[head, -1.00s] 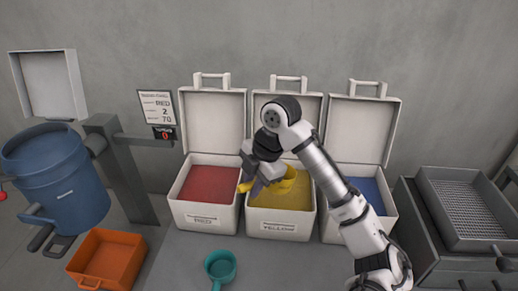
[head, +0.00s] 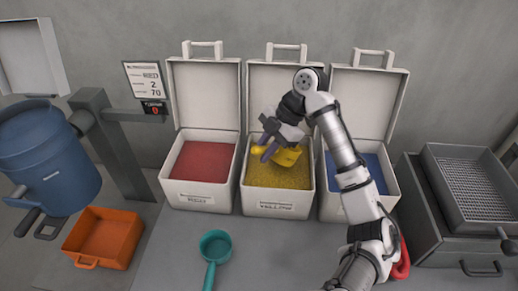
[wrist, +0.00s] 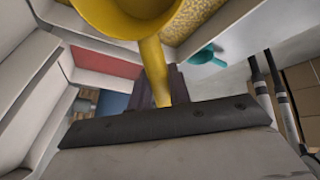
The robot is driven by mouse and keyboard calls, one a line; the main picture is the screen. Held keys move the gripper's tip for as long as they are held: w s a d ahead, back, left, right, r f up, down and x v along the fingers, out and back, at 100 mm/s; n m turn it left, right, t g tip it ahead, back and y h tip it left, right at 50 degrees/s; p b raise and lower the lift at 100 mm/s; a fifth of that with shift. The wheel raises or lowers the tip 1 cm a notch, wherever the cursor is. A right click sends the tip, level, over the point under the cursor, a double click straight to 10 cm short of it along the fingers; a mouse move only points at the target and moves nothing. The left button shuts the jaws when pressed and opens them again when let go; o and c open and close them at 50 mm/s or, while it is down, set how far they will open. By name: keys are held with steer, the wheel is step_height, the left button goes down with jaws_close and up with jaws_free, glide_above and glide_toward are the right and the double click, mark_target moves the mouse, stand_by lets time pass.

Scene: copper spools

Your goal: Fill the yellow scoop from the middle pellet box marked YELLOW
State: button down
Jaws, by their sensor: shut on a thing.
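The yellow scoop (head: 287,156) is in my gripper (head: 268,148), which is shut on its handle. In the wrist view the scoop's bowl (wrist: 125,12) is at the top edge, with the handle running down into the jaws (wrist: 168,88). The scoop is over or in the open middle box marked YELLOW (head: 276,208), which holds yellow pellets (head: 280,178). I cannot tell whether the bowl touches the pellets or holds any. The pellets also show in the wrist view (wrist: 200,20).
Red pellets (head: 200,161) fill the left box and blue pellets (head: 372,170) the right one; all lids stand open. A teal scoop (head: 215,246) and an orange bin (head: 105,237) lie in front. A blue drum (head: 48,165) is left, a grey sieve unit (head: 470,185) right.

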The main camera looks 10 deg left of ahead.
mark_target(275, 160)
steer(key=shift+w+d+f+b, duration=0.25)
steer(key=shift+f+b, duration=0.75)
steer(key=shift+f, duration=0.4)
steer(key=shift+w+d+f+b, duration=0.25)
steer(key=shift+f+b, duration=0.75)
steer(key=shift+f, duration=0.4)
steer(key=shift+w+d+f+b, duration=0.25)
steer(key=shift+f+b, duration=0.75)
steer(key=shift+f, duration=0.4)
